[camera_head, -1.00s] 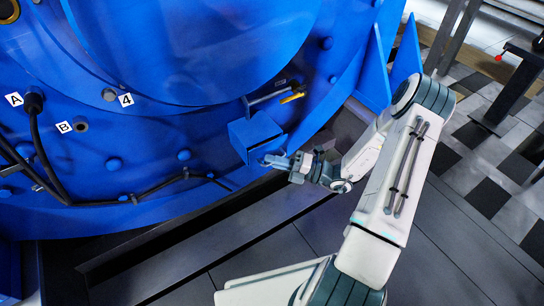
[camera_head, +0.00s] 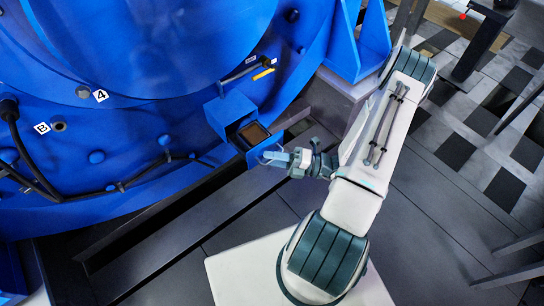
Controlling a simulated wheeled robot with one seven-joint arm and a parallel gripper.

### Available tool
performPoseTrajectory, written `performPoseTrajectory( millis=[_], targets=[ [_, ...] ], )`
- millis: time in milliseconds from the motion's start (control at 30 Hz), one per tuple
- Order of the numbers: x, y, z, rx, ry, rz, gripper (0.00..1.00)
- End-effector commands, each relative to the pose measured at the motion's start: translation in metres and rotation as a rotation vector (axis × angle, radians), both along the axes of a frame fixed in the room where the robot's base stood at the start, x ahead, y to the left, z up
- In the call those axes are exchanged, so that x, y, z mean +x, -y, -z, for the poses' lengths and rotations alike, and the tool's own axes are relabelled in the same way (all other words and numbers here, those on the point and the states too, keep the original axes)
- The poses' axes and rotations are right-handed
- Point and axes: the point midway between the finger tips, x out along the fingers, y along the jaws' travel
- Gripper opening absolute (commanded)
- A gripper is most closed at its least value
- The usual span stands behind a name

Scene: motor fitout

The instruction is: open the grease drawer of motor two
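The grease drawer (camera_head: 249,151) is a blue box low on the blue motor (camera_head: 150,130). It is pulled out of its blue housing (camera_head: 230,109), and its dark brown inside shows from above. My gripper (camera_head: 270,157) is at the drawer's outer front end, by what looks like a thin handle. The fingertips are small and overlap the drawer front, so I cannot tell whether they are shut on the handle. No label showing the motor's number is visible.
A yellow-handled lever (camera_head: 263,73) sits on the motor above the drawer housing. Black cables (camera_head: 30,160) and plugs labelled 4 and B are at the left. A dark step or rail (camera_head: 190,225) runs below the motor.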

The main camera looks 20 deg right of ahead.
Motion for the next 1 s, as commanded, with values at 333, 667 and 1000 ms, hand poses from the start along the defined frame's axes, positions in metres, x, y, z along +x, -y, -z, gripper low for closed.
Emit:
performPoseTrajectory(
  millis=[333, 667, 1000],
  targets=[
    [-0.002, 0.006, 0.0, 0.001, 0.001, 0.001, 0.31],
    [-0.031, 0.065, 0.008, -0.002, 0.001, 0.003, 0.31],
    [-0.057, 0.116, 0.018, -0.001, 0.0, 0.001, 0.31]
  ],
)
